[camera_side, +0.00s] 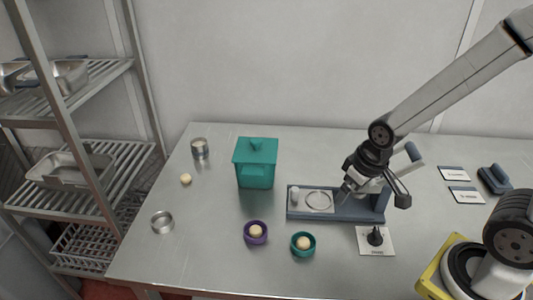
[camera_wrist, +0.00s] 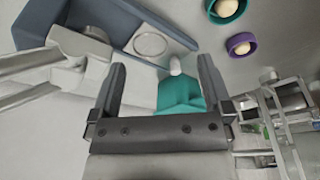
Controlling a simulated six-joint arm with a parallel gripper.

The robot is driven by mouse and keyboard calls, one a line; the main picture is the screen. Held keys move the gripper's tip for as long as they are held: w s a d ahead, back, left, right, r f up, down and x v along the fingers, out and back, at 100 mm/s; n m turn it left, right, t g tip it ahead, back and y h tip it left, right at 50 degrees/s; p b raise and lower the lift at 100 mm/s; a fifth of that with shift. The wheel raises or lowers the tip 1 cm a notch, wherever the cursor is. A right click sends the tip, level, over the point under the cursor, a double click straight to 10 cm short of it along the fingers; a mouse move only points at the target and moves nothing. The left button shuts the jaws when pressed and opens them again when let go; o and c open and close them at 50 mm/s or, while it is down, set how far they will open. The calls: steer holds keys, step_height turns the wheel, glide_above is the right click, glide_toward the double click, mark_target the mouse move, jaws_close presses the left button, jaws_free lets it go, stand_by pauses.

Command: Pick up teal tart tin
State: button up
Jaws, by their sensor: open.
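The teal tart tin (camera_side: 303,244) stands on the table near the front middle, with a pale ball of dough in it. It also shows at the top of the wrist view (camera_wrist: 226,10). My gripper (camera_side: 345,192) is above the blue-grey press base, up and to the right of the tin in the side view, apart from it. In the wrist view my gripper (camera_wrist: 163,75) has its two fingers spread, with nothing held between them.
A purple tin (camera_side: 256,233) with dough stands left of the teal tin. A teal box (camera_side: 256,164) stands behind. The blue-grey base (camera_side: 335,208) has a lever. A black knob stands on a white card (camera_side: 375,246). Metal tins (camera_side: 162,222) and a dough ball (camera_side: 186,179) lie left.

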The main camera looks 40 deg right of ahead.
steer(key=a+n, duration=0.1)
steer(key=n, duration=0.1)
steer(key=n+g, duration=0.2)
steer(key=n, duration=1)
glide_above(306, 239)
steer(key=f, duration=0.4)
steer(key=shift+d, duration=0.4)
steer(key=shift+w+a+f+n+g, duration=0.1)
steer(key=shift+a+f+n+g, duration=0.3)
steer(key=shift+n, duration=0.3)
steer(key=shift+f, duration=1.2)
steer(key=shift+f, duration=0.1)
steer(key=shift+f, duration=2.5)
steer(key=c, duration=1)
